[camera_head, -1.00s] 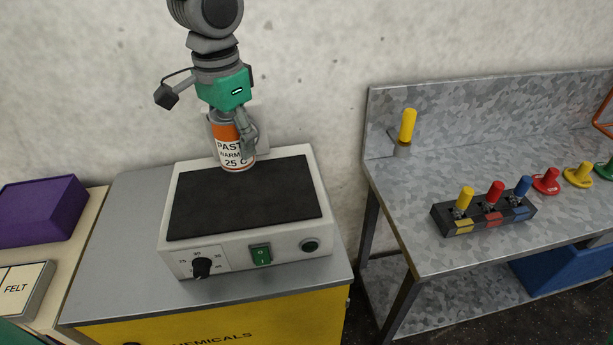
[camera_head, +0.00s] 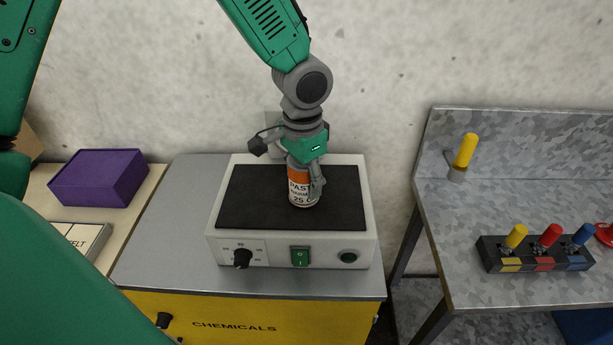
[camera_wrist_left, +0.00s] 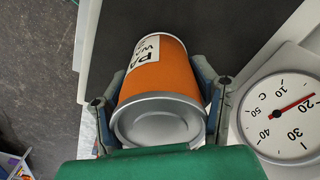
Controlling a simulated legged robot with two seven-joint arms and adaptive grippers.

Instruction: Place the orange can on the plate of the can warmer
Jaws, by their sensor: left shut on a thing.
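The orange can (camera_head: 300,186) with a white label is upright over the black plate (camera_head: 245,202) of the can warmer (camera_head: 222,249), right of the plate's middle. I cannot tell whether its base touches the plate. My left gripper (camera_head: 305,180) comes down from above and is shut on the can. In the left wrist view the can (camera_wrist_left: 167,76) sits between the two fingers, its silver end towards the camera. A round dial (camera_wrist_left: 286,115) shows at the right there. My right gripper is not in view.
The warmer stands on a grey-topped yellow cabinet (camera_head: 172,240). A purple box (camera_head: 98,178) lies at the left. At the right, a metal bench (camera_head: 450,230) holds a black block (camera_head: 535,257) with coloured handles and a yellow-handled piece (camera_head: 465,152).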

